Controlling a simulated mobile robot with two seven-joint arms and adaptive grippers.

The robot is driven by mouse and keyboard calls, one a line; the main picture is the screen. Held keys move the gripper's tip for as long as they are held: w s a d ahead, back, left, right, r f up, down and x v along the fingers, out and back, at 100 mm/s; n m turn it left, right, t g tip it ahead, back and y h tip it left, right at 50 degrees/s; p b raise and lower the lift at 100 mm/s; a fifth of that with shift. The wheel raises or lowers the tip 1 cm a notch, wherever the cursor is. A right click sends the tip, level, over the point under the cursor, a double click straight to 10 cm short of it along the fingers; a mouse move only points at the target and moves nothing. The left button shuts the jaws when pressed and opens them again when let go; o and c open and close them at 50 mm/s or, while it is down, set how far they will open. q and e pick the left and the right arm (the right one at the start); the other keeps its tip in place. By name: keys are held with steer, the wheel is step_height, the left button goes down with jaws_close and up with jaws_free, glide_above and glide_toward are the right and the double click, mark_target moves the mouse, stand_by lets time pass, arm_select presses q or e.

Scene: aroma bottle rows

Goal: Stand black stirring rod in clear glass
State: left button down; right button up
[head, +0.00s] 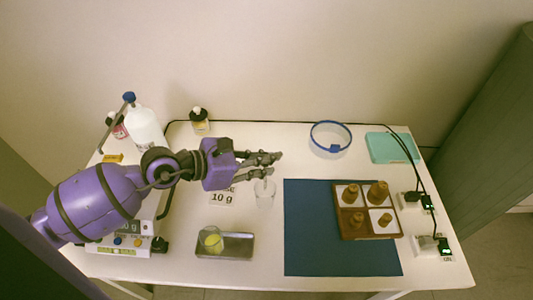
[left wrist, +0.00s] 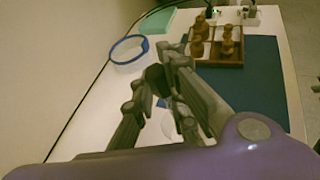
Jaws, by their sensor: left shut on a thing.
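My left gripper (head: 268,165) is over the table, its fingers pointing right, just above and behind a clear glass (head: 265,195). The gripper is shut on a thin thing that its fingers mostly hide, which I take to be the black stirring rod; I cannot tell how far it reaches into the glass. In the left wrist view the fingers (left wrist: 165,78) come close together around a dark piece. The glass shows only faintly below them there. My right gripper is not in view.
A metal tray (head: 245,251) with a small yellow-filled beaker (head: 211,239) stands in front. A blue mat (head: 310,255) and a wooden rack (head: 344,229) of brown bottles lie right. A blue-rimmed bowl (head: 330,140) is behind. A white wash bottle (head: 145,128) stands back left.

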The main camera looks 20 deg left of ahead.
arm_select(q)
steer(key=shift+f+b, duration=0.85)
steer(key=shift+f, duration=1.05)
steer(key=shift+f+b, duration=0.35)
steer(key=shift+f, duration=0.3)
steer(key=shift+f+b, duration=0.3)
steer(key=shift+f, duration=0.25)
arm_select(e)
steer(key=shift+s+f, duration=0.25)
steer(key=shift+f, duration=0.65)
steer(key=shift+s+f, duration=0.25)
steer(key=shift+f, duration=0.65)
arm_select(q)
steer(key=c, duration=1.7)
jaws_free()
steer(key=shift+o, duration=0.2)
steer(key=shift+a, duration=0.1)
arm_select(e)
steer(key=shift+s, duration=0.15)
arm_select(q)
steer(key=v, duration=1.2)
